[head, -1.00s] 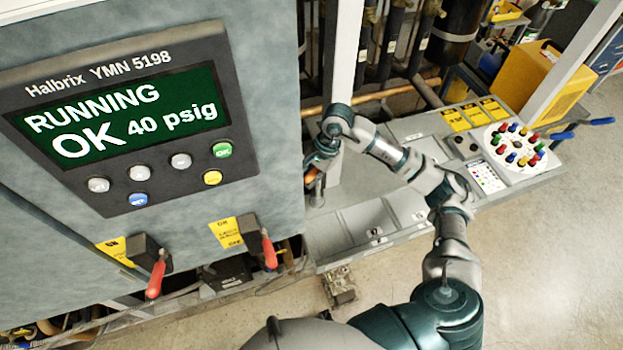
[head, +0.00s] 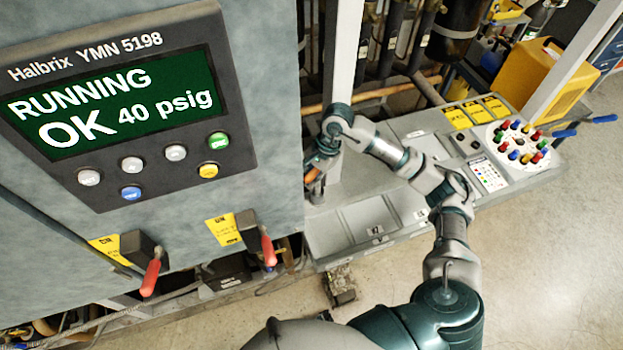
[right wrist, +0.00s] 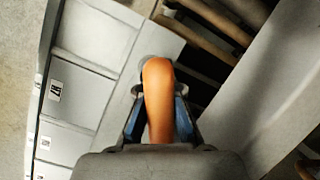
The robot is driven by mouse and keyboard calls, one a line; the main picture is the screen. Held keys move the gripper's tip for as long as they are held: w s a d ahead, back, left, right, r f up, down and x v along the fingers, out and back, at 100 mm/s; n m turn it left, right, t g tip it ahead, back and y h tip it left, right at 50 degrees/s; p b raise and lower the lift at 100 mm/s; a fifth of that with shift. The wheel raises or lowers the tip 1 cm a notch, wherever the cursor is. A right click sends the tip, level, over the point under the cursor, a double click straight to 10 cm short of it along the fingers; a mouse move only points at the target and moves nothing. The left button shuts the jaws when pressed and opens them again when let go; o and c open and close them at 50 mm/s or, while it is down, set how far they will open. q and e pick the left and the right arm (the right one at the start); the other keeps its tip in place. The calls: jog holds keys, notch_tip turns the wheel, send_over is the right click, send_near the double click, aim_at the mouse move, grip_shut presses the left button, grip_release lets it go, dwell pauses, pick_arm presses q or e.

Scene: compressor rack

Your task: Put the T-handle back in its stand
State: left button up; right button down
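The orange T-handle (right wrist: 158,95) fills the middle of the right wrist view, between the two fingers of my right gripper (right wrist: 160,125), which looks shut on it. In the head view my right gripper (head: 316,168) is beside the lower right edge of the grey cabinet, and a bit of the orange handle (head: 312,174) shows there. A grey rounded piece (right wrist: 155,66) shows just behind the handle's tip; I cannot tell whether it is part of the stand. The handle's lower part is hidden. My left gripper is not in view.
The cabinet (head: 275,110) with its display and red levers (head: 150,278) stands at the left. A grey tray bench (head: 345,232) with compartments lies below my right arm, with a dial of coloured knobs (head: 520,143) at its right end. A post (head: 345,60) rises behind the gripper.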

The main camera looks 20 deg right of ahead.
jog(key=shift+f+b, duration=0.15)
jog(key=shift+b, duration=0.2)
dwell(0.4)
jog(key=c, duration=1.2)
grip_release()
jog(key=shift+c, duration=0.2)
jog(key=v, duration=0.7)
